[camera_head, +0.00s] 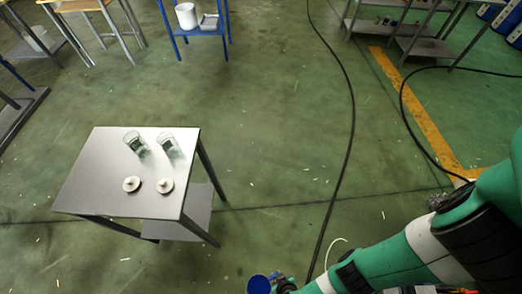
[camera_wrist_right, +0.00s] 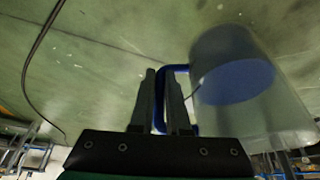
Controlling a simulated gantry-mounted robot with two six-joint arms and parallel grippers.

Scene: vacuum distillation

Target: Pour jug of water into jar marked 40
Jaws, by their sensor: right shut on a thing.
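The jug (camera_wrist_right: 250,105) is a clear vessel with a blue part inside and a blue handle (camera_wrist_right: 160,110). My right gripper (camera_wrist_right: 161,78) is shut on the handle, with the jug's body to its right in the wrist view. In the head view the blue jug (camera_head: 258,285) shows at the bottom edge, partly cut off. Two clear glass jars stand open on the metal table, the left jar (camera_head: 136,144) and the right jar (camera_head: 169,144). Their markings cannot be read, so I cannot tell which is 40. My left gripper is not in view.
Two round whitish lids, the left (camera_head: 131,184) and the right (camera_head: 165,186), lie on the metal table (camera_head: 95,180) before the jars. A blue stand (camera_head: 195,30) is behind. Black cables (camera_head: 345,150) cross the green floor. Open floor lies between table and jug.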

